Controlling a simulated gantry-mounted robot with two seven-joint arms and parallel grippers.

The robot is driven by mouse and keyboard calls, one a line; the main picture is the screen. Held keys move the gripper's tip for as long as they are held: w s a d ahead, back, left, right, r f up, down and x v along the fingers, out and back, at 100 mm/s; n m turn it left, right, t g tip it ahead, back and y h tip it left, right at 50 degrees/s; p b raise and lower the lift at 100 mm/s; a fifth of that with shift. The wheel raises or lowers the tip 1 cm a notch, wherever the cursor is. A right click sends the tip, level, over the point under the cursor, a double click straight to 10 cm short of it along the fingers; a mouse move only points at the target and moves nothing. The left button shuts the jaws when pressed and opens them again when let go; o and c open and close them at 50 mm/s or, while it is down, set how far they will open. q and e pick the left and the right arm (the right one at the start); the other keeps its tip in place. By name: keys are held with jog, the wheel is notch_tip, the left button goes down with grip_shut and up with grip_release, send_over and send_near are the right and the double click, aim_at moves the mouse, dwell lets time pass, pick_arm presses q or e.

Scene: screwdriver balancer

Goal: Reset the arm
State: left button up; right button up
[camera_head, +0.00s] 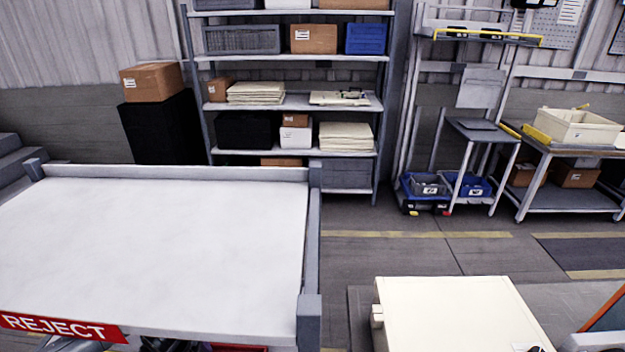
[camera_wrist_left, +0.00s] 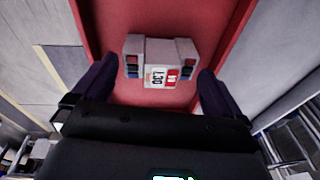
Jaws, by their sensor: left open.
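My left gripper (camera_wrist_left: 157,72) shows in the left wrist view with its two dark fingers spread apart. It is open, with nothing clasped between the fingers. Beyond the fingertips, a grey boxy device (camera_wrist_left: 158,50) with a white and red label lies in a red bin (camera_wrist_left: 120,17). The gap between fingers and device is hard to judge. In the head view, dark parts at the bottom edge below the white table are mostly cut off. My right gripper shows in neither view.
A white table (camera_head: 170,240) with raised grey edges and a red REJECT sign (camera_head: 60,327) fills the head view's left. A cream box-like unit (camera_head: 450,310) stands at lower right. Shelves (camera_head: 290,104) and a workbench (camera_head: 575,152) stand behind. Open floor (camera_head: 420,255) lies between.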

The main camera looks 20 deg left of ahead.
pick_arm(q)
jog(key=shift+m+t+h, duration=0.3)
jog(key=shift+m+t, duration=0.1)
jog(key=shift+t, duration=0.3)
jog(key=d+p, duration=0.1)
jog(key=d, duration=0.1)
jog(key=d+r+p, duration=0.1)
jog(key=d, duration=0.2)
jog(key=w+d+p, duration=0.1)
jog(key=d, duration=0.1)
jog(key=shift+d+r, duration=0.3)
jog(key=s+d+r+n+t+p, duration=0.2)
jog(key=d+r+n+t+p, duration=0.15)
jog(key=d+r+p, duration=1.2)
jog(key=s+a+r+n+g+y+p, duration=0.1)
jog(key=s+r+n+g+p, duration=0.1)
jog(key=s+r+n+p, duration=0.4)
jog(key=s+r+n, duration=0.4)
jog(key=s+r, duration=0.3)
jog(key=r, duration=0.1)
jog(key=shift+s+a+r+y+p, duration=0.15)
jog(key=shift+s+a+y+p, duration=0.15)
jog(key=shift+y, duration=0.1)
jog(key=shift+g, duration=0.25)
